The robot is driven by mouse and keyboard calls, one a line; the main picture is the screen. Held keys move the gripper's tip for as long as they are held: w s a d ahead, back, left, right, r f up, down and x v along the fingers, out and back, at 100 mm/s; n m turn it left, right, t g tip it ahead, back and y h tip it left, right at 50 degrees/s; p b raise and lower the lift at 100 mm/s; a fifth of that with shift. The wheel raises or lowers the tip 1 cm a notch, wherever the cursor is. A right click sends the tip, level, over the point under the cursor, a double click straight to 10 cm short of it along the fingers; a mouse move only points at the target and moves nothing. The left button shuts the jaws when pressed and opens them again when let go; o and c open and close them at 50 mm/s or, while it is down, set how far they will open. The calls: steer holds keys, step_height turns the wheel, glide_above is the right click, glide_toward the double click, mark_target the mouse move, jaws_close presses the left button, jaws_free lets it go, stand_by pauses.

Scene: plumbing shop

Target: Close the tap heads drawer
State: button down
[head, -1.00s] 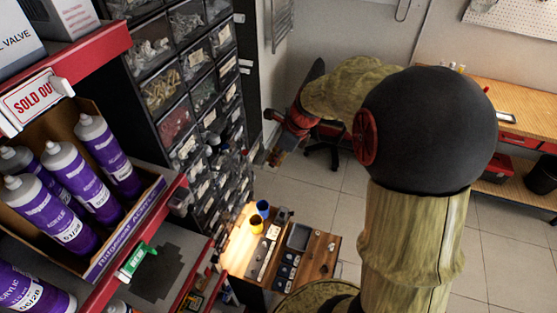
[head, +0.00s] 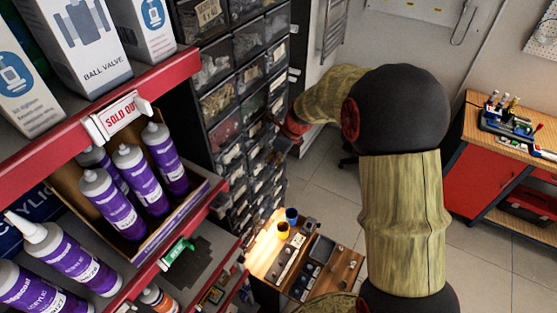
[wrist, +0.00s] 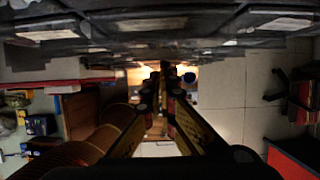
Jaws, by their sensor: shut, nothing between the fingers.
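The dark cabinet of small parts drawers (head: 228,95) stands left of my arm in the head view. Its drawers have clear fronts with pale labels. Drawer fronts also run along the top of the wrist view (wrist: 150,24). In the head view my gripper (head: 279,143) is beside the cabinet's right part, small and partly hidden. I cannot tell whether it touches a drawer.
A red-edged shelf (head: 105,112) with purple cartridges (head: 120,200) and white valve boxes (head: 90,30) fills the left. A low wooden table (head: 300,262) holds cups and small parts. A red workbench (head: 485,170) stands right. Tiled floor (head: 320,190) lies clear between.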

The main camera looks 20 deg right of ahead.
steer(key=shift+w, duration=0.1)
steer(key=v, duration=1.2)
